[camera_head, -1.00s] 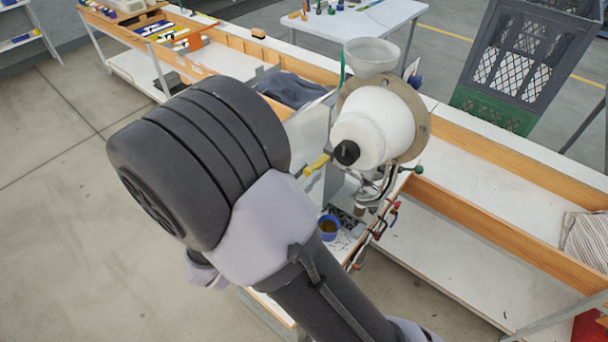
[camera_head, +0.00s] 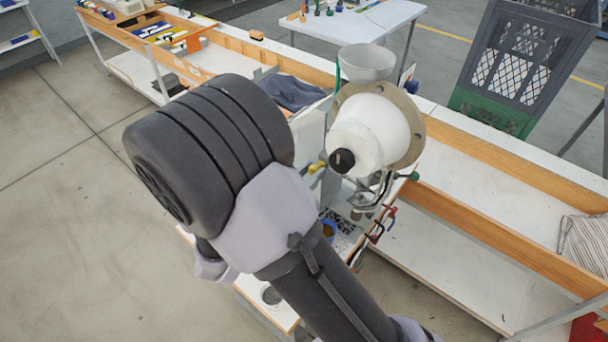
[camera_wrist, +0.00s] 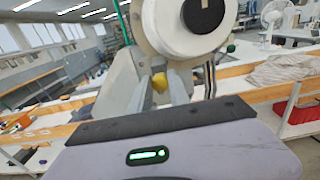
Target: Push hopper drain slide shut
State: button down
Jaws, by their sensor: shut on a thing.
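The eyelet press has a white round body (camera_head: 372,130) with a black cap and a clear hopper bowl (camera_head: 366,62) on top. A yellow knob (camera_head: 318,167) sticks out at its left side, beside my wrist; I take it for the drain slide's handle. In the wrist view the yellow knob (camera_wrist: 159,83) sits between the two grey fingers of my gripper (camera_wrist: 161,92), which are shut on it, below the white body. I cannot see how far the slide is open.
Red- and green-handled parts hang at the press's right. A grey crate (camera_head: 525,65) stands behind right, and a striped cloth (camera_head: 585,241) lies on the bench at far right.

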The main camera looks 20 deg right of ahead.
jog(key=shift+w+d, duration=0.3)
jog(key=shift+d, duration=0.1)
jog(key=shift+s+a, duration=0.1)
jog(key=shift+a, duration=0.05)
jog(key=c, duration=1.2)
grip_release()
jog(key=shift+c, duration=0.2)
jog(key=v, duration=1.7)
jog(key=shift+s+a+p, duration=0.15)
jog(key=shift+p, duration=0.2)
